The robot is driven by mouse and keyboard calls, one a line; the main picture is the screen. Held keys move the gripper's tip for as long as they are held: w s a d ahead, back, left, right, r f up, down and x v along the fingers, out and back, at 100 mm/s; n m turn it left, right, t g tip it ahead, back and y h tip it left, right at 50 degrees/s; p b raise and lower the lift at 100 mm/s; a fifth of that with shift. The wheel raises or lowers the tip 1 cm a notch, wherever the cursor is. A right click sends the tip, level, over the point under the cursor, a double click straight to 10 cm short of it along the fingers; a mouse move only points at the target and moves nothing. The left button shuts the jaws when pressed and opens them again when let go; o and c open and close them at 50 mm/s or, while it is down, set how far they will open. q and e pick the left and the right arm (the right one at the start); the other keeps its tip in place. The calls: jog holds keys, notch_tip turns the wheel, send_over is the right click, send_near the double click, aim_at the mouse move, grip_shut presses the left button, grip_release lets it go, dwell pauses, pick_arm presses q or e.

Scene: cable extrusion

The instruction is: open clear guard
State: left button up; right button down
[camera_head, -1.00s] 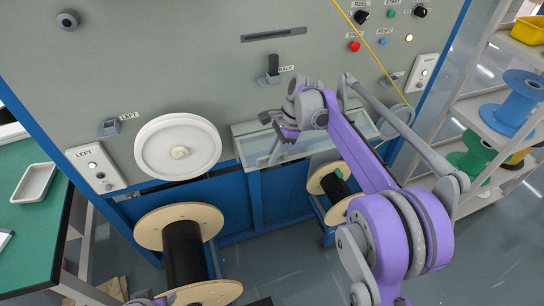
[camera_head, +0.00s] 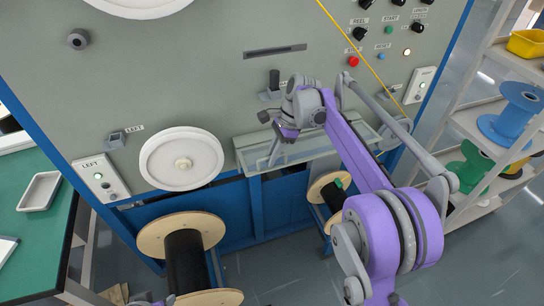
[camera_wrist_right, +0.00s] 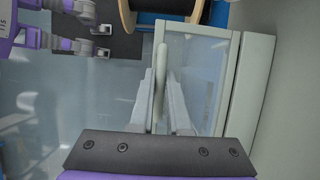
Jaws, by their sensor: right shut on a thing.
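The clear guard (camera_head: 318,141) is a see-through panel in a pale frame, low on the grey machine front. My right gripper (camera_head: 276,152) is at its left part, with the arm reaching across in front of the guard. In the right wrist view the fingers (camera_wrist_right: 163,108) are closed around a thin upright pale handle (camera_wrist_right: 160,67) at the edge of the clear guard (camera_wrist_right: 205,72). The panel lies just right of the fingers there. How far the guard stands open is hard to tell. Of my left gripper only a grey bit shows at the head view's bottom edge (camera_head: 155,300).
A white round wheel (camera_head: 181,158) and a wooden reel with black cable (camera_head: 184,255) are at the left. Another reel (camera_head: 328,190) stands below the guard. A yellow cable (camera_head: 345,37) runs down to the right. A shelf (camera_head: 480,120) with spools stands at the right.

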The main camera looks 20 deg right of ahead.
jog(key=c, duration=0.9)
grip_release()
jog(key=shift+w, duration=0.1)
jog(key=p+v, duration=0.1)
jog(key=v, duration=0.9)
jog(key=shift+d+r, duration=0.2)
jog(key=shift+r, duration=0.1)
jog(key=shift+a, duration=0.1)
